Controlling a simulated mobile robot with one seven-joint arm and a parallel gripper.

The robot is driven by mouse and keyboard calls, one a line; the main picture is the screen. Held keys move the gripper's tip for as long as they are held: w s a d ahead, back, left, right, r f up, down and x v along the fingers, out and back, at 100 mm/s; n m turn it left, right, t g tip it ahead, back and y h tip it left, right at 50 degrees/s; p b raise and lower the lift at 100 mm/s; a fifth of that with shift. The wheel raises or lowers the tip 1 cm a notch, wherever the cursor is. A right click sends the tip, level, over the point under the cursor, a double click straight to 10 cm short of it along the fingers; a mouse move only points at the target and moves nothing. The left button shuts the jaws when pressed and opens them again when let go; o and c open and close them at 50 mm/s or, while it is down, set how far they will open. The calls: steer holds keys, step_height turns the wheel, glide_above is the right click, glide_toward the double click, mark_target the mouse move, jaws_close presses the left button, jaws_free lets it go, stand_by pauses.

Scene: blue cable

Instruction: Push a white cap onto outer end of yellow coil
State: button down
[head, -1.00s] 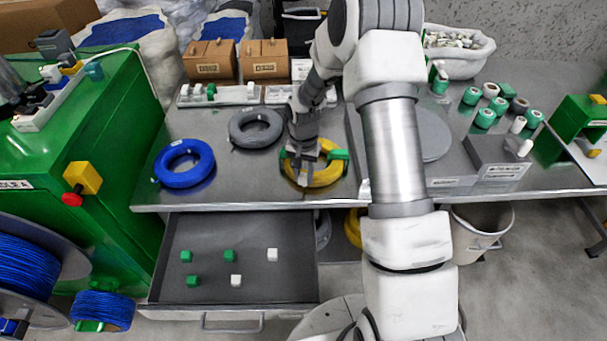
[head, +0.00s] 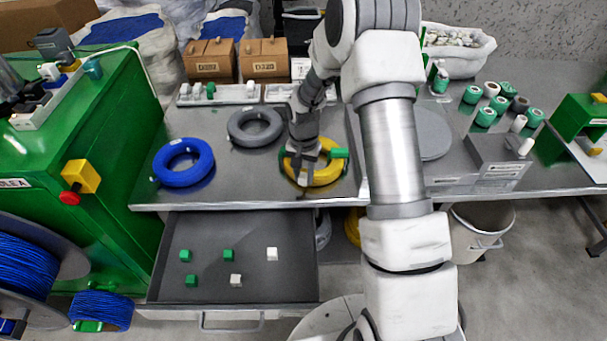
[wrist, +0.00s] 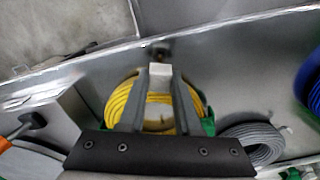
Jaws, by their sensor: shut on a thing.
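The yellow coil (head: 328,174) lies on the metal table near its front edge, with green ties on it. It also shows in the wrist view (wrist: 122,103), beneath my fingers. My gripper (head: 303,180) is over the left front part of the coil. In the wrist view my gripper (wrist: 159,76) is shut on a white cap (wrist: 160,70), held between the fingertips at the coil's table-edge side. A small dark piece shows just beyond the cap. I cannot tell whether the cap touches the coil's outer end.
An open drawer (head: 210,292) below the table edge holds several green and white caps. A blue coil (head: 161,167) and a grey coil (head: 239,136) lie to the left. A grey block (head: 482,158) stands right. The table between the blue and yellow coils is clear.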

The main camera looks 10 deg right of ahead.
steer(key=shift+f+b, duration=0.75)
steer(key=shift+b, duration=0.1)
stand_by(2.0)
steer(key=shift+c, duration=1.8)
jaws_free()
steer(key=shift+r, duration=0.1)
steer(key=shift+r+p, duration=2.2)
steer(key=shift+r, duration=1.25)
